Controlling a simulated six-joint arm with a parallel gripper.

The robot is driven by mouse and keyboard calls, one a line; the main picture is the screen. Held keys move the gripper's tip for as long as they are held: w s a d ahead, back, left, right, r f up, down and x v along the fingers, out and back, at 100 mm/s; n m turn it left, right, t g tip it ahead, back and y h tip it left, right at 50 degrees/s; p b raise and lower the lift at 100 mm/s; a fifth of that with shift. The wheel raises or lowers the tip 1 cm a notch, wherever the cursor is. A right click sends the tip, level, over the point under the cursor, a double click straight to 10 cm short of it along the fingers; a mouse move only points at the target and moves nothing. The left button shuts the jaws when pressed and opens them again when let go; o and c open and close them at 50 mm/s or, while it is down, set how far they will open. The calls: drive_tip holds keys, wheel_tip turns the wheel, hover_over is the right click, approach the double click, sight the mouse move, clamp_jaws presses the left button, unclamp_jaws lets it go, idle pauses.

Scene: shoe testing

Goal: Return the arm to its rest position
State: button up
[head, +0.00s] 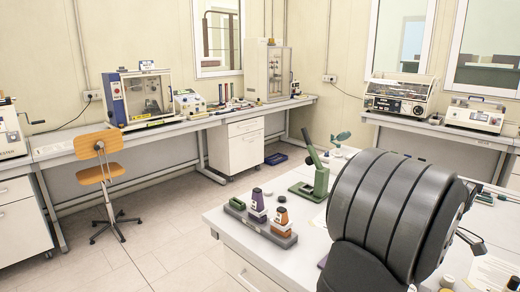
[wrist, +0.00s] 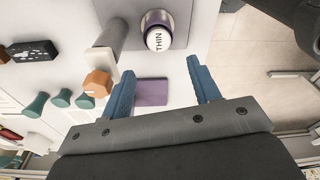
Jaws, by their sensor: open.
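My gripper (wrist: 160,68) shows in the wrist view as two blue fingers spread wide apart, with nothing held between them. Beyond the fingertips, a bottle with a white cap marked THIN (wrist: 157,35) stands in a grey holder (wrist: 187,12). A flat purple block (wrist: 150,92) lies on the white bench, seen between the fingers. In the head view my dark grey arm fills the right foreground, and the fingers are hidden from it.
A green hand press (head: 313,178) stands on the white bench behind the holder. In the wrist view, a grey cylinder (wrist: 110,38), an orange hexagonal piece (wrist: 98,83) and teal pegs (wrist: 61,98) lie left of the fingers. An orange chair (head: 101,160) stands on the floor.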

drive_tip(key=s+d+f, duration=0.1)
drive_tip(key=s+d, duration=0.5)
drive_tip(key=s, duration=0.4)
drive_tip(key=shift+d+f, duration=0.2)
drive_tip(key=shift+f, duration=0.05)
drive_tip(key=o, duration=1)
drive_tip(key=shift+c, duration=0.2)
drive_tip(key=w+a+r+m+g+h, duration=0.1)
drive_tip(key=w+a+r+m+h, duration=0.2)
drive_tip(key=w+a+r+m, duration=0.5)
drive_tip(key=w+a+r+m+g+h, duration=0.1)
drive_tip(key=w+a+r+m+h, duration=0.25)
drive_tip(key=w+r+m, duration=0.7)
drive_tip(key=d+f+m, duration=0.2)
drive_tip(key=d+f, duration=0.1)
drive_tip(key=f, duration=0.7)
drive_tip(key=shift+d+f+y, duration=0.15)
drive_tip(key=shift+d+y, duration=0.2)
drive_tip(key=shift+d, duration=0.05)
drive_tip(key=v, duration=1)
